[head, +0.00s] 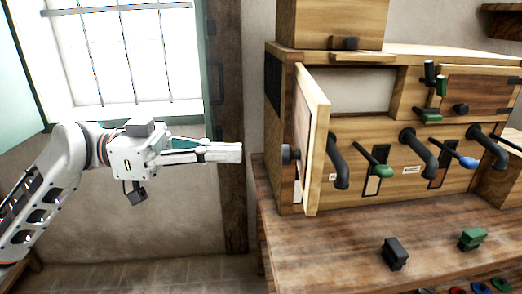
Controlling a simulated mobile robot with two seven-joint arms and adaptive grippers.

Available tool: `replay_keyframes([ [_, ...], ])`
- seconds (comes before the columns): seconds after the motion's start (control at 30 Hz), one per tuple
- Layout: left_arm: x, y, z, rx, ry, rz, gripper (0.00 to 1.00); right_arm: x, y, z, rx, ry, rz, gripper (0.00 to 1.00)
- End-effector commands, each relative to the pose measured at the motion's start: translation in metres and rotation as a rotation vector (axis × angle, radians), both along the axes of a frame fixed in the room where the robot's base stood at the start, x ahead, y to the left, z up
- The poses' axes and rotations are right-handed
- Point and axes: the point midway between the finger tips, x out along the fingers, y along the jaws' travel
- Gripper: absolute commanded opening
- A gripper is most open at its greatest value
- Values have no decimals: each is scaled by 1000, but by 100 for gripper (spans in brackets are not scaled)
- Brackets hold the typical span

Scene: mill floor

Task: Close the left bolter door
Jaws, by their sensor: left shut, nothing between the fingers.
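The left bolter door (312,140) is a pale wooden panel on the left of the wooden bolter cabinet (380,133). It stands open and swung out toward me, showing its edge. A dark round knob (288,154) sits on its left face. The opening (358,90) behind it shows as a pale recess. My left gripper (238,153) is shut and empty, pointing right. In the picture it is a short way left of the knob and apart from it. My right gripper is not in view.
Dark pipes (418,150) and levers with a green handle (384,171) and a blue handle (467,162) stick out of the cabinet front. A black block (396,253) and a green block (472,239) stand on the wooden bench (340,250). A barred window (125,55) is at left.

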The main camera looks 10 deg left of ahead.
Motion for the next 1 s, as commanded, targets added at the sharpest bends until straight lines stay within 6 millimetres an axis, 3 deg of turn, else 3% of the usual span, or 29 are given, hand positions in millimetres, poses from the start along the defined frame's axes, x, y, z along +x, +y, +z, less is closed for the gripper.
replay_keyframes([
  [0.1, 1, -23, 2, -2, -4, -3, 0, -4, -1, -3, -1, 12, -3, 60],
  [0.33, 6, -51, 0, -1, -3, 0, 0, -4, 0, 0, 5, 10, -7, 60],
  [1.0, 7, -64, -1, -1, 0, 5, 0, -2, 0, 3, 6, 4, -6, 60],
])
